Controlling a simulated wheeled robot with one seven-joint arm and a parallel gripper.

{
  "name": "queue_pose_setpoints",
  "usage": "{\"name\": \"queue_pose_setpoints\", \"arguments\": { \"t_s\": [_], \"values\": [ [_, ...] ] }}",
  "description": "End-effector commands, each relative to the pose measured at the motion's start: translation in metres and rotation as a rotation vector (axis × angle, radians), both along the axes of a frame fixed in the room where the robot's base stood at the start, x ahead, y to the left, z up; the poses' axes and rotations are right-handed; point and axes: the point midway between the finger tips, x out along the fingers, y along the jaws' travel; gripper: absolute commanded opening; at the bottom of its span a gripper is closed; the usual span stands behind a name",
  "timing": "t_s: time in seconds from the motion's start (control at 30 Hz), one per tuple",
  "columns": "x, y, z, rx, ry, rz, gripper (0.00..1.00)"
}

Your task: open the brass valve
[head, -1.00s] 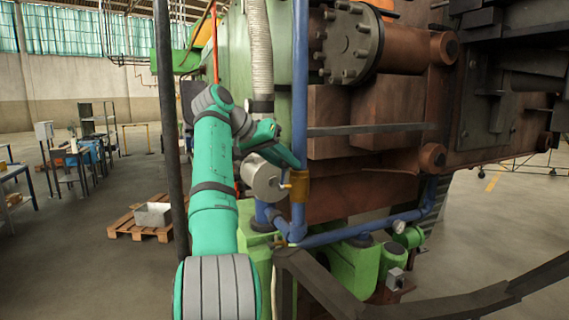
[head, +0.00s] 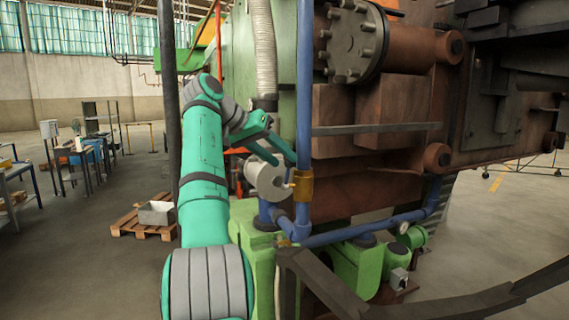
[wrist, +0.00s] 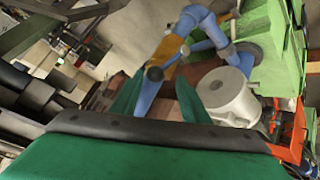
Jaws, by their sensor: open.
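The brass valve (head: 302,184) is a short brass-coloured body on the upright blue pipe (head: 304,90), with a small stub on its left side. In the wrist view the brass valve (wrist: 167,52) shows beyond my fingertips, roughly in line with the gap between them. My gripper (head: 278,160) is open and empty, up and to the left of the valve. In the wrist view its two green fingers (wrist: 158,98) stand apart, with blue pipe seen between them. I see no contact with the valve. Whether the valve is open or closed cannot be told.
A pale metal cylinder (head: 266,182) sits just left of the valve, close under my fingers. Blue pipes (head: 370,232) run below it. A dark upright post (head: 168,90) stands left of my arm. The brown furnace body (head: 380,110) fills the right.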

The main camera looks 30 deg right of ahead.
Motion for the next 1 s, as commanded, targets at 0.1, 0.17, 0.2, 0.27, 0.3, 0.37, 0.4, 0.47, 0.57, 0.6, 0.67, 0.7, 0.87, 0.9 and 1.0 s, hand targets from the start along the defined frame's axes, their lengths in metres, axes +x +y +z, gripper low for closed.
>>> {"name": "queue_pose_setpoints", "arguments": {
  "t_s": [0.1,0.17,0.2,0.27,0.3,0.37,0.4,0.47,0.57,0.6,0.67,0.7,0.87,0.9,1.0],
  "values": [
    [0.0,0.02,0.016,0.001,0.0,0.004,0.41],
    [-0.001,0.029,0.022,0.0,0.001,0.004,0.41],
    [-0.002,0.034,0.026,0.001,0.001,0.003,0.41],
    [-0.002,0.04,0.032,0.002,0.001,0.002,0.41],
    [-0.002,0.043,0.035,0.001,0.001,0.002,0.41],
    [-0.002,0.048,0.037,0.002,0.003,0.002,0.41],
    [-0.002,0.05,0.039,0.002,0.003,0.002,0.41],
    [-0.002,0.054,0.042,0.003,0.002,0.003,0.41],
    [-0.002,0.057,0.043,0.003,0.002,0.004,0.41],
    [-0.002,0.058,0.043,0.003,0.003,0.005,0.41],
    [-0.001,0.059,0.043,0.003,0.003,0.006,0.41],
    [-0.001,0.059,0.043,0.003,0.002,0.007,0.41],
    [0.0,0.06,0.041,0.003,0.003,0.007,0.25],
    [0.002,0.059,0.039,0.002,0.004,0.011,0.15],
    [0.014,0.058,0.02,0.001,0.009,0.03,0.0]
  ]
}}
